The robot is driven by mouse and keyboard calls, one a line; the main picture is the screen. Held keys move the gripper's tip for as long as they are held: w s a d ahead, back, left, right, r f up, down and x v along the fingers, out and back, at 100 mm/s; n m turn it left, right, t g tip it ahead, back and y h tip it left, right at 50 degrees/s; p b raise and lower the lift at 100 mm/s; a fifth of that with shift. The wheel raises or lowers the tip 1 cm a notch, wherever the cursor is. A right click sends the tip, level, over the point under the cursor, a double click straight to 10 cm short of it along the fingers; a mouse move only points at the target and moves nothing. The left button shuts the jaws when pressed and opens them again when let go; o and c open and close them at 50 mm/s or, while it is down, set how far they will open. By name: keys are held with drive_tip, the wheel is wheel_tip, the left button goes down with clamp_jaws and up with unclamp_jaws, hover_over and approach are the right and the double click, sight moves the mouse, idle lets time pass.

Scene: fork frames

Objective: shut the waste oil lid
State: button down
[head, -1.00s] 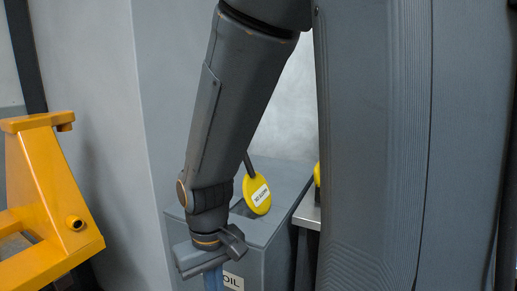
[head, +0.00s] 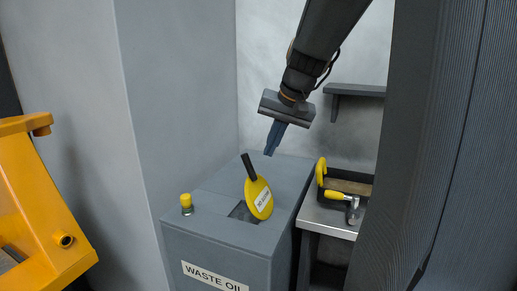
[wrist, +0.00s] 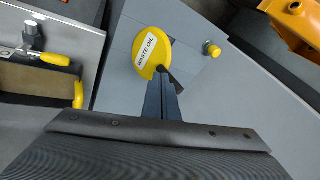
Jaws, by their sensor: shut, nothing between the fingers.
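The waste oil bin (head: 215,245) is a grey box with a white WASTE OIL label on its front. Its lid (head: 256,190) is a round yellow disc with a white label and a dark tab. It stands tilted up beside the dark opening (head: 240,212) in the bin's top. The lid also shows in the wrist view (wrist: 146,65). My gripper (head: 270,152) is shut and empty, above the back of the bin top and pointing down. In the wrist view its fingertips (wrist: 160,75) overlap the lid's lower edge; contact cannot be told.
A yellow-capped knob (head: 186,200) stands on the bin top, left of the lid. A metal bench (head: 325,222) with a yellow-handled clamp (head: 338,196) is right of the bin. A wall shelf (head: 358,91) is behind. A yellow machine (head: 35,210) stands at left.

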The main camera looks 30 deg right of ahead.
drive_tip(key=d+r+t, duration=0.1)
drive_tip(key=d+r, duration=0.2)
drive_tip(key=r, duration=0.1)
drive_tip(key=shift+m, duration=0.4)
drive_tip(key=p+x, duration=0.1)
drive_tip(key=x, duration=0.3)
drive_tip(key=w+a+p+x, duration=0.1)
drive_tip(key=x, duration=0.3)
drive_tip(key=a+r+p+x, duration=0.1)
drive_tip(key=x, duration=0.3)
drive_tip(key=shift+w, duration=0.5)
drive_tip(key=shift+w+a+p, duration=0.1)
drive_tip(key=shift+a+p, duration=0.05)
drive_tip(key=shift+p, duration=0.3)
